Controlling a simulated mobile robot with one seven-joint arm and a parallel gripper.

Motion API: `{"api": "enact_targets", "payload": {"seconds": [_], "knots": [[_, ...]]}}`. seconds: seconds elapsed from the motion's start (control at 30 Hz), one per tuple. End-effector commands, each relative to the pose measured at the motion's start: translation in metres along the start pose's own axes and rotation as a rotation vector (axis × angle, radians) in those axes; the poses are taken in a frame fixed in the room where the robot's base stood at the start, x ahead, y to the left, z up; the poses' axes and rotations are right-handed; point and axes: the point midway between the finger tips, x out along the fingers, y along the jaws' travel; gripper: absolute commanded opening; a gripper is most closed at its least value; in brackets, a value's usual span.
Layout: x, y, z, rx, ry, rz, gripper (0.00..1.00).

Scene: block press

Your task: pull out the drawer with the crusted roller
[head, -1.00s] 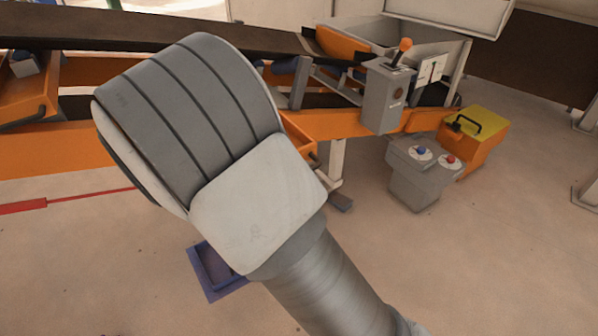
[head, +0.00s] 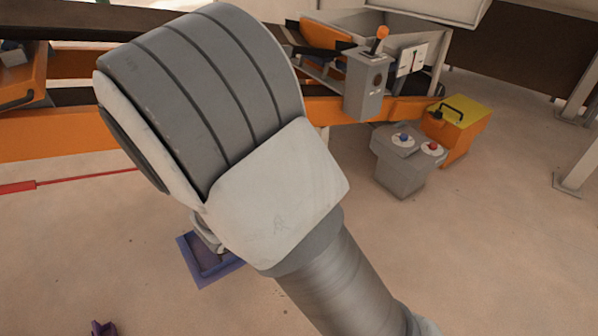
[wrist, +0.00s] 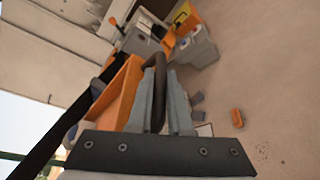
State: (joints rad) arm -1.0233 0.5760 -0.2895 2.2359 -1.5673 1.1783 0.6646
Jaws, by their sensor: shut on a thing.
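In the wrist view, my gripper (wrist: 162,76) is shut on the dark bar handle (wrist: 156,92) of an orange drawer (wrist: 122,90). The handle stands between the two grey fingers, and the drawer is to their left. In the head view my arm hides the gripper and this drawer. Another orange drawer (head: 22,88) with a dark handle is at the left edge, under the conveyor (head: 75,27). I cannot make out the crusted roller in either view.
A grey lever box (head: 366,88) is on the orange frame. A grey button box (head: 403,165) and a yellow-topped orange box (head: 456,125) stand on the floor at right. A purple tray (head: 188,262) lies below my arm.

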Motion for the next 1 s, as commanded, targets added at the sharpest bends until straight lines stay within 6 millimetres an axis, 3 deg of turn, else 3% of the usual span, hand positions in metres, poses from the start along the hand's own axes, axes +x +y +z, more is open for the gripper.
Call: {"api": "enact_targets", "payload": {"seconds": [0.43, 0.47, 0.6, 1.0], "knots": [[-0.0006, 0.0, 0.0002, 0.0, 0.001, 0.001, 0.0], [-0.0006, 0.0, 0.0002, 0.0, 0.001, 0.001, 0.21], [-0.0005, 0.0, 0.0002, 0.0, 0.001, 0.001, 0.46], [-0.0067, 0.0004, 0.0003, 0.0, 0.002, 0.0, 0.47]]}}
